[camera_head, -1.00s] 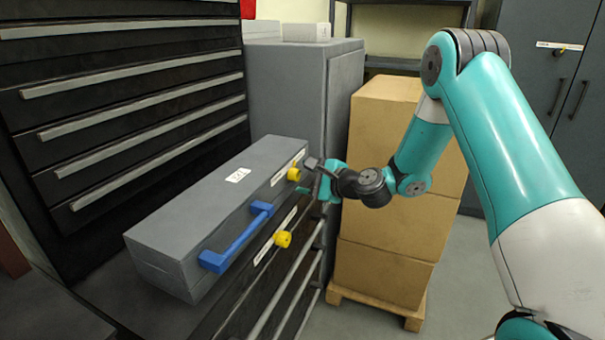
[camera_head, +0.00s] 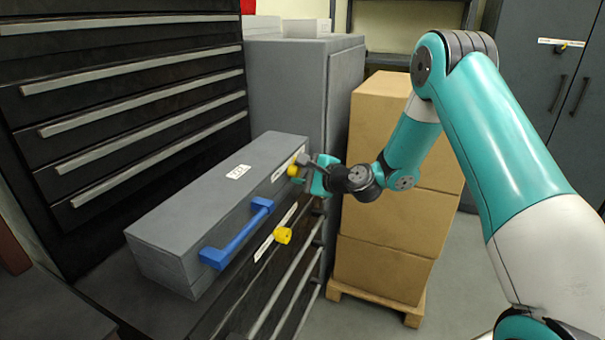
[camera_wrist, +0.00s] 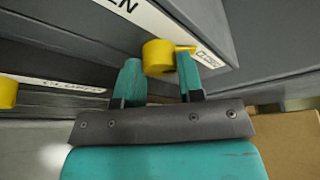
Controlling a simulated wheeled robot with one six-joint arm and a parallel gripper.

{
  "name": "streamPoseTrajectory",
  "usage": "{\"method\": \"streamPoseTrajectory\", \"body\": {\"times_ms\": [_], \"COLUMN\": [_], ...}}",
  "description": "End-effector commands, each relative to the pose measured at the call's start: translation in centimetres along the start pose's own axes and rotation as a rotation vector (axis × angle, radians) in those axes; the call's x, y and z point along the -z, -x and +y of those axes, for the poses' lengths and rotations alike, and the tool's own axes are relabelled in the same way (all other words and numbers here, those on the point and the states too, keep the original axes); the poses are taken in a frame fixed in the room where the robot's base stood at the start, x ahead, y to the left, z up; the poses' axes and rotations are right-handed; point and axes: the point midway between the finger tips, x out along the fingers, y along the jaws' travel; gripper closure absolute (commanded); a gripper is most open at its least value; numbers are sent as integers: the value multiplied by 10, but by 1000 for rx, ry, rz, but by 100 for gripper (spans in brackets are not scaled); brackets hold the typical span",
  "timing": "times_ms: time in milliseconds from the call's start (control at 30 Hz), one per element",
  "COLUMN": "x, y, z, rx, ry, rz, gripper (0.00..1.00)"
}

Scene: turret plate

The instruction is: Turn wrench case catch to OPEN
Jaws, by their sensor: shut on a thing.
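The wrench case (camera_head: 215,205) is a long grey box with a blue handle (camera_head: 237,235) on its front, lying on a dark cabinet. Its yellow catch (camera_head: 293,170) is near the far right end of that front. My gripper (camera_head: 304,171) is at this catch. In the wrist view, the catch (camera_wrist: 157,58) is between the teal fingertips of my gripper (camera_wrist: 159,72), which is shut on it. Its narrow yellow pointer (camera_wrist: 186,47) extends right, beside a small, partly hidden label (camera_wrist: 209,58). A larger label (camera_wrist: 133,8) ending in "EN" lies to the left.
A second yellow knob (camera_head: 283,235) with a label sits on the cabinet front below the case. Stacked cardboard boxes (camera_head: 395,220) on a pallet stand close behind my wrist. A grey cabinet (camera_head: 300,90) is behind the case, and black drawers (camera_head: 130,110) rise at left.

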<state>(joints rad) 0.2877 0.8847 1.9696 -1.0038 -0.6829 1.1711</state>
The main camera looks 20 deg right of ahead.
Motion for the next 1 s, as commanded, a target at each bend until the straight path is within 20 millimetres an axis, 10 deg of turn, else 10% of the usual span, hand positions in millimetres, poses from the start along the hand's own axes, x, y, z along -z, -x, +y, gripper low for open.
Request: {"method": "streamPoseTrajectory", "body": {"times_ms": [1000], "x": [8], "y": [-3], "z": [14], "rx": [298], "ry": [746], "rz": [9], "gripper": [89]}}
